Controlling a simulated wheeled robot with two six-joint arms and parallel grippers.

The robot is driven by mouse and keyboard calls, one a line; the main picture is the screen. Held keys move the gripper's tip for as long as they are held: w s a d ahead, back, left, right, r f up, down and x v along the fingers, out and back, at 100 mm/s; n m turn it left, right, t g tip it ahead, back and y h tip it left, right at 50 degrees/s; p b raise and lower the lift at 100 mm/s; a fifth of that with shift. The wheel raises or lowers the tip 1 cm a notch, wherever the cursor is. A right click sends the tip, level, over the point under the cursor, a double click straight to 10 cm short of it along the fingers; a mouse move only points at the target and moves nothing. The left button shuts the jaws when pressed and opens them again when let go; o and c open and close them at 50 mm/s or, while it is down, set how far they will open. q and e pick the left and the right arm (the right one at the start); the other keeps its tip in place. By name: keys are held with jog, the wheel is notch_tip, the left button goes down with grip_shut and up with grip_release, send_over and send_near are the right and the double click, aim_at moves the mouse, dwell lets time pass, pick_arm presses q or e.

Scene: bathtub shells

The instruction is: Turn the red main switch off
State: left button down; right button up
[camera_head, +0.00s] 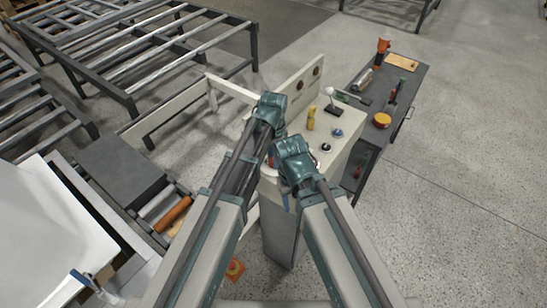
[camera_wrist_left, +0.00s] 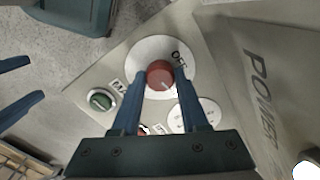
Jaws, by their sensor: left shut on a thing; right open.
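The red main switch (camera_wrist_left: 160,76) is a round knob on a white disc on a beige panel, in the left wrist view. "OFF" lettering shows beside it at the upper right; a small label sits at its lower left. A pale mark on the knob points toward the lower right. My left gripper (camera_wrist_left: 162,80) is shut on the knob, one blue finger on each side. My right gripper (camera_wrist_left: 36,80) is open and empty, apart from the knob at the left edge. In the head view the arms hide the switch.
A green knob (camera_wrist_left: 101,100) sits near the switch. The beige control console (camera_head: 343,150) carries a yellow item (camera_head: 311,118) and dark knobs. A grey cart (camera_head: 408,105) with tools stands to the right. Roller frames fill the left. Floor at the right is clear.

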pick_arm(q)
jog(key=n, duration=0.4)
jog(key=shift+n, duration=0.3)
jog(key=n, duration=0.3)
jog(key=shift+n, duration=0.3)
jog(key=n, duration=0.4)
jog(key=shift+n, duration=1.7)
jog(key=shift+c, duration=2.1)
grip_release()
